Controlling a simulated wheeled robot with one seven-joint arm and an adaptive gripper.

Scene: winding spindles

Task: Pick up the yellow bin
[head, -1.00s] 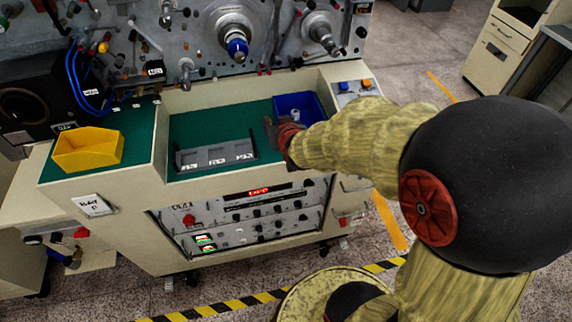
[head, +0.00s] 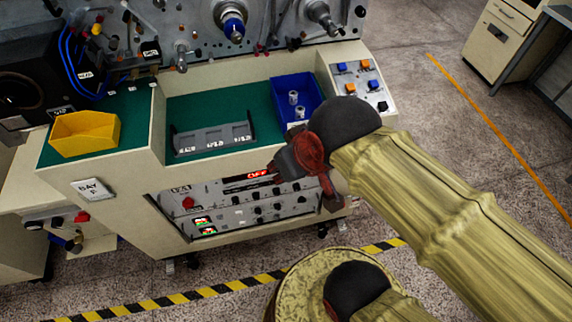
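The yellow bin (head: 84,134) is an open-topped tray. It sits upright on the green left section of the machine's worktop, with nothing touching it. My gripper (head: 288,170) is to the right of the bin, well apart from it, in front of the worktop's front edge in the picture. It shows as dark and red parts at the end of my arm. Its fingers are small and partly hidden by its own body, so I cannot tell whether they are open or shut. I see nothing in it.
A grey labelled rack (head: 213,138) stands on the green middle section. A blue bin (head: 287,88) with white spools stands right of it. A raised beige divider (head: 157,122) separates the yellow bin's section from the middle. Knobs and spindles (head: 231,28) stick out behind.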

